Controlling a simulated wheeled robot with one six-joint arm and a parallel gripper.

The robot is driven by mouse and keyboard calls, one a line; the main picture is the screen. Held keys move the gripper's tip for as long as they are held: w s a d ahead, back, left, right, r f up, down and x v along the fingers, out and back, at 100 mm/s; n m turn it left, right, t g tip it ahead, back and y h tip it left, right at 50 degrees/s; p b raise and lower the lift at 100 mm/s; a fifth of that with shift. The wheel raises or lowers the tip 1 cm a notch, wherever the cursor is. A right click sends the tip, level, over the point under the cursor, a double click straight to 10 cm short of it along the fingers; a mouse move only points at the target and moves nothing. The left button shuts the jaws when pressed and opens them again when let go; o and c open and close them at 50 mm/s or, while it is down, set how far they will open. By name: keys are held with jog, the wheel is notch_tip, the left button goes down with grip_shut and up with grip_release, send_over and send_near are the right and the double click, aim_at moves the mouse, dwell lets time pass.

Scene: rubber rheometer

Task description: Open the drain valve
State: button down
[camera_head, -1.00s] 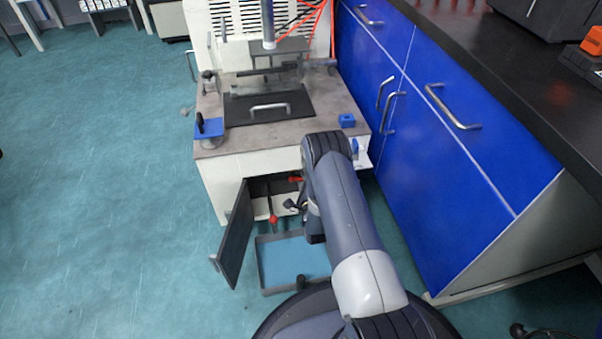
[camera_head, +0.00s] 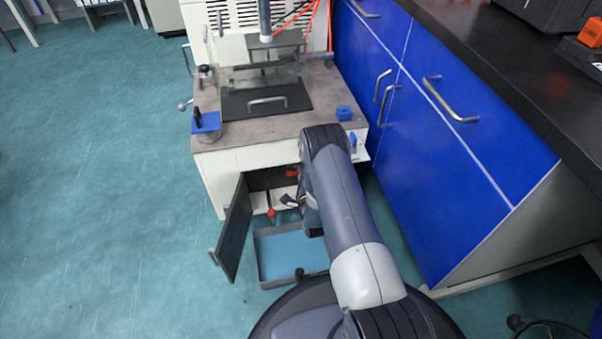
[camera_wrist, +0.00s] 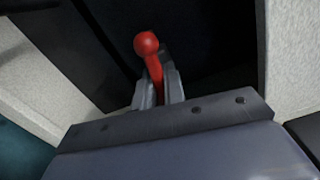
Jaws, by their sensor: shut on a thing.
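The open lower compartment of the white machine shows two red parts in the head view: a short red piece (camera_head: 291,174) higher up and a red ball knob (camera_head: 272,213) lower down, beside the open door. My gripper (camera_head: 290,200) is inside the compartment opening, partly hidden by my arm. In the wrist view my gripper (camera_wrist: 158,92) is shut on a red lever (camera_wrist: 153,68), with its ball end standing out beyond the fingers. I cannot tell for sure which of the two red parts this lever is. The valve body is hidden in the dark.
The dark compartment door (camera_head: 234,230) stands open on the left. A grey tray with a blue floor (camera_head: 280,262) sits on the ground below the opening. Blue cabinets (camera_head: 430,170) stand close on the right. Open floor (camera_head: 100,200) lies to the left.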

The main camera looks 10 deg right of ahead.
jog(key=shift+n, duration=1)
jog(key=c, duration=1.5)
grip_release()
jog(key=shift+s, duration=0.15)
